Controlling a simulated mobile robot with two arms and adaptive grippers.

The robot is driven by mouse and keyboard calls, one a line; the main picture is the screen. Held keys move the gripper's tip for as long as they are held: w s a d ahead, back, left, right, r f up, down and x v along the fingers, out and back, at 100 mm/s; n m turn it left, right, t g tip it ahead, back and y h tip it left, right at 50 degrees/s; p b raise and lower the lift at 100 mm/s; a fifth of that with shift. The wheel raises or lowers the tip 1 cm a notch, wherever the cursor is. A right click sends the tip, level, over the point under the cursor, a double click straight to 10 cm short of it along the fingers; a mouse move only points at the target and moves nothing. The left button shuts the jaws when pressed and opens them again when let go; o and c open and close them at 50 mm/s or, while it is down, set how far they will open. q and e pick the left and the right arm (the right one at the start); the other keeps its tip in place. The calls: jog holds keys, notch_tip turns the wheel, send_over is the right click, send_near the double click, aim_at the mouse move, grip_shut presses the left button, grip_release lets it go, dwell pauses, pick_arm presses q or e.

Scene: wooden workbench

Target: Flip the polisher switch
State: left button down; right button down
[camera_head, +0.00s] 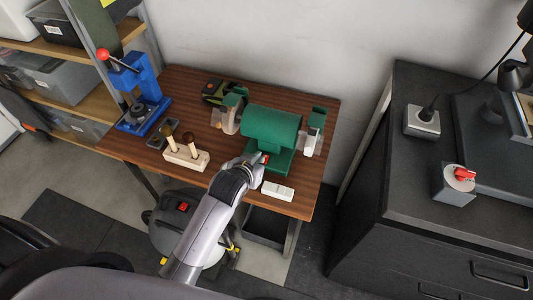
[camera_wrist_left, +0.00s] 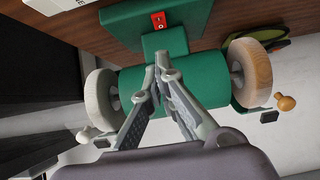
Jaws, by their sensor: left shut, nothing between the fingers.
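The green polisher (camera_head: 272,126) stands on the wooden workbench, with a pale wheel at each end. It also fills the middle of the left wrist view (camera_wrist_left: 195,75). Its red switch (camera_wrist_left: 158,20) sits on the green base, near the top of the wrist view. My left gripper (camera_head: 259,158) is shut and empty at the front of the polisher. In the wrist view its fingertips (camera_wrist_left: 158,68) meet below the switch in the picture, apart from it. My right gripper is not in view.
A wooden holder (camera_head: 187,159) with handled tools stands left of my arm. A white block (camera_head: 278,190) lies at the bench's front edge. A blue press (camera_head: 140,90) stands at the left. A vacuum (camera_head: 180,225) is under the bench. A dark cabinet (camera_head: 410,240) is at the right.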

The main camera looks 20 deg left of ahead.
pick_arm(q)
jog(key=x, duration=0.9)
jog(key=shift+w+f, duration=0.2)
jog(key=shift+f, duration=0.1)
jog(key=shift+w+r+p, duration=0.1)
jog(key=shift+r+p, duration=0.05)
jog(key=shift+p, duration=0.2)
jog(key=shift+w+g+p, duration=0.1)
jog(key=shift+g+p, duration=0.6)
jog(key=shift+p, duration=0.3)
jog(key=shift+f, duration=0.35)
